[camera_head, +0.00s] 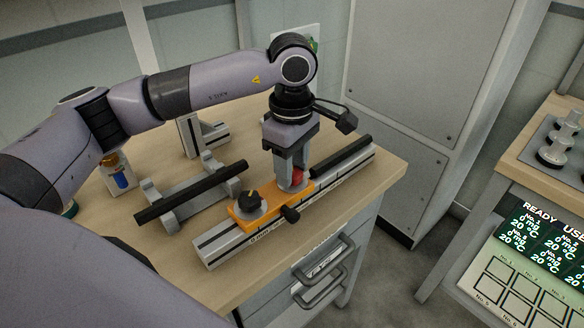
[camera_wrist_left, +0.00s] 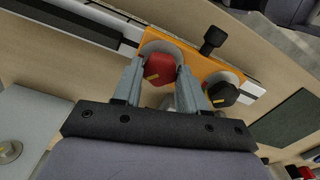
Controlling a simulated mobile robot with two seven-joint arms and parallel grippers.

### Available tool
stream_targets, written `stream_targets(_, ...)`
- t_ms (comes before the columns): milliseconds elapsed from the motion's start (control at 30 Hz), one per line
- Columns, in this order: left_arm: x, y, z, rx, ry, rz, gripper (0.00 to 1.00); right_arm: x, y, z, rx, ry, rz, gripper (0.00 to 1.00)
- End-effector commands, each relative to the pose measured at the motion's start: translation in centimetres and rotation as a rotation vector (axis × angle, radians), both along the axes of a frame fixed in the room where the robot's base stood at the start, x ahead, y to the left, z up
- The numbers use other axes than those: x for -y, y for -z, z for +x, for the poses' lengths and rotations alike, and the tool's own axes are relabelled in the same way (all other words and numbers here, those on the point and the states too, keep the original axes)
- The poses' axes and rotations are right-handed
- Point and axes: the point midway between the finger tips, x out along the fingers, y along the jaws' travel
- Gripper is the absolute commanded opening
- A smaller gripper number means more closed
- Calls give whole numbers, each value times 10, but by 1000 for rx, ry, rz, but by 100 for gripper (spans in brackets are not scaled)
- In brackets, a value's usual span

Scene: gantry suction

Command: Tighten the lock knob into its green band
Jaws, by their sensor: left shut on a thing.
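An orange carriage (camera_head: 270,207) sits on a grey rail (camera_head: 213,247) with a printed scale. A red knob (camera_head: 297,176) stands on the carriage's right part, on a pale round base; it also shows in the left wrist view (camera_wrist_left: 158,68) with a yellow mark. My left gripper (camera_head: 291,182) points down and is shut on this red knob, one finger on each side. A black knob (camera_head: 249,198) with a yellow mark stands on the carriage's left part. A small black knob (camera_head: 290,213) sticks out of the carriage's front. I cannot make out a green band.
A black bar on grey supports (camera_head: 190,193) lies behind the rail. A small bottle with a blue label (camera_head: 120,176) and an upright grey bracket (camera_head: 200,135) stand farther back. The wooden bench (camera_head: 378,178) is bare at right. Drawer handles (camera_head: 322,266) stick out below.

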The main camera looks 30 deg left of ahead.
Motion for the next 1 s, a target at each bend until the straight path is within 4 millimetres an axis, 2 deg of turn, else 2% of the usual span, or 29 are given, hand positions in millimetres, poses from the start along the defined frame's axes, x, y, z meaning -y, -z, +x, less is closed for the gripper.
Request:
stream_targets(167, 1, -1, 0, 1, 1, -2, 11, 0, -1, 0, 0, 0, 0, 50)
stream_targets(200, 1, -1, 0, 1, 0, -2, 55, 0, -1, 0, 0, 0, 0, 50)
stream_targets(233, 1, -1, 0, 1, 0, -2, 64, 0, -1, 0, 0, 0, 0, 50)
stream_targets(267, 1, -1, 0, 1, 0, -2, 67, 0, -1, 0, 0, 0, 0, 50)
stream_targets(533, 0, -1, 0, 1, -2, -1, 67, 0, -1, 0, 0, 0, 0, 50)
stream_targets(633, 0, -8, 1, 2, -3, -1, 67, 0, 0, 0, 0, 0, 0, 50)
stream_targets(1000, 1, -63, 1, 4, -1, -2, 67, 0, 5, 0, 1, 0, 0, 50)
